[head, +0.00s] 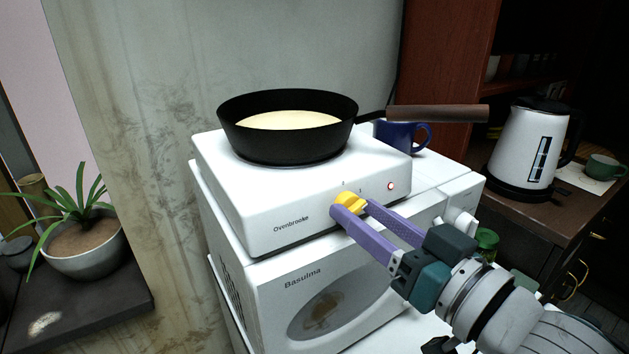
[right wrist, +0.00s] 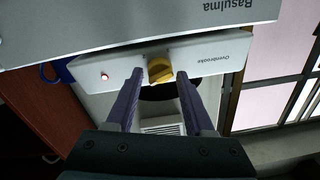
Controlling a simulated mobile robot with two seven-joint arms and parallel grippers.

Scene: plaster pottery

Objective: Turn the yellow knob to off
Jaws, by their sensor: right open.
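The yellow knob (head: 350,201) is on the front face of the white hot plate (head: 260,207), between the brand lettering and a lit red indicator (head: 390,186). In the right wrist view the knob (right wrist: 160,69) sits between the fingertips, looking tilted. My right gripper (head: 350,206) is open, with its purple fingers on either side of the knob. I cannot tell whether the fingers touch it. The right gripper (right wrist: 158,73) also shows from behind in the wrist view. My left gripper is out of view.
A black pan (head: 288,125) with pale contents sits on the hot plate, its brown handle (head: 437,113) pointing right. The hot plate stands on a white microwave (head: 330,295). A blue mug (head: 402,135) is behind it. A white kettle (head: 530,145) stands right; a potted plant (head: 82,245) is left.

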